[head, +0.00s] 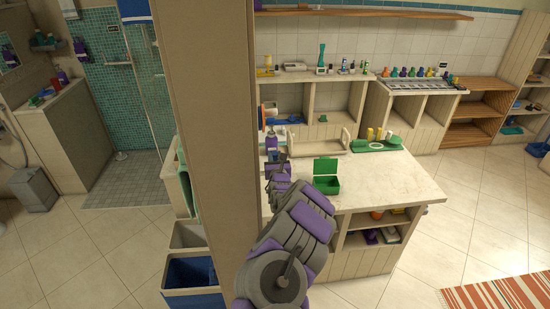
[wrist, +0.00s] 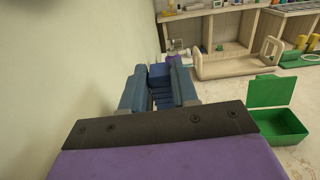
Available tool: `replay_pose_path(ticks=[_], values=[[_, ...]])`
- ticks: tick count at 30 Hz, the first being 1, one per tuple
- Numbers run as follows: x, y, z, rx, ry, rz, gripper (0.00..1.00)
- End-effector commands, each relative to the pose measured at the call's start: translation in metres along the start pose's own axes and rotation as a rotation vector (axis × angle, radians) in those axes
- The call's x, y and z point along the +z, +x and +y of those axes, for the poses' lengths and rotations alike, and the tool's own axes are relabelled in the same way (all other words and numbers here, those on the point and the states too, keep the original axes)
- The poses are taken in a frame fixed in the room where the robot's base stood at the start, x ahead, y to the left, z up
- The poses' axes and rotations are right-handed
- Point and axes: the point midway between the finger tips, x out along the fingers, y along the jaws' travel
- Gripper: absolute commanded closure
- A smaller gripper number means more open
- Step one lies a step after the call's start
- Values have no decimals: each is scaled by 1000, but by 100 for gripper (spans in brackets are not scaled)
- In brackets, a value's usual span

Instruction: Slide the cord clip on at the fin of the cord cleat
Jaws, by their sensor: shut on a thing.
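My gripper (wrist: 157,92) points away from the wrist camera, close along the pale wall face. Its two blue-grey fingers are shut on a darker blue piece (wrist: 160,74), which I take to be the cord clip. The fingers hide part of its shape. In the head view my gripper (head: 282,157) is small, just right of the pillar and above the counter. An orange and blue fitting (head: 270,109) shows at the pillar's right edge, above my gripper. It may be the cord cleat, but its fin cannot be made out.
The beige pillar (head: 197,130) stands close left of my arm. An open green box (head: 326,183) sits on the counter (head: 390,181), with a wooden caddy (head: 318,144) behind it. A purple bottle (head: 272,144) stands near the pillar. Open tiled floor (head: 480,220) lies to the right.

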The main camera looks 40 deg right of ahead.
Motion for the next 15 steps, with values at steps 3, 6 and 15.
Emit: replay_pose_path(ticks=[3,6,15], values=[[-3,0,0,0,0,0,100],[-6,0,0,0,0,0,100],[-7,0,0,0,0,-1,56]])
